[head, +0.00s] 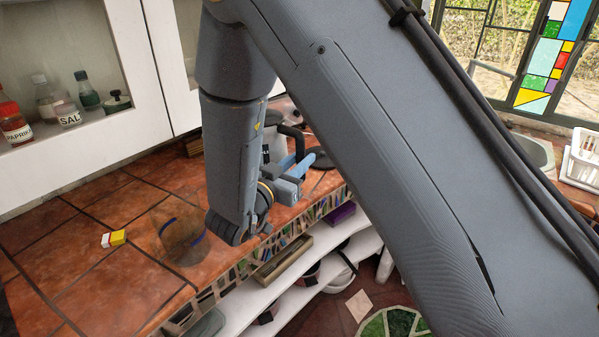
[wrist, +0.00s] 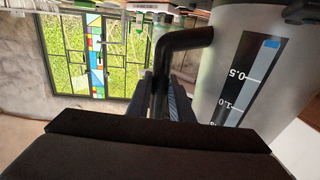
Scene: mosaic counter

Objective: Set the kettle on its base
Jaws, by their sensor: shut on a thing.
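The kettle (head: 273,147) is light grey with a black handle (head: 293,133), partly hidden behind my arm in the head view. In the wrist view the kettle (wrist: 287,60) fills the right side, with a dark level strip marked 0.5 and 1.0. My gripper (head: 300,166) is shut on the handle, which also shows in the wrist view (wrist: 186,40) between the fingers (wrist: 164,95). A dark round disc (head: 321,159), likely the base, lies on the counter just right of the kettle, partly covered by my arm. I cannot tell whether the kettle is clear of the counter.
A see-through brownish vessel with a blue band (head: 180,237) and a small yellow-and-white block (head: 113,239) sit on the tiled counter (head: 80,275) at left. Spice jars (head: 67,112) stand in the wall cabinet. Open shelves (head: 270,305) lie below the counter edge.

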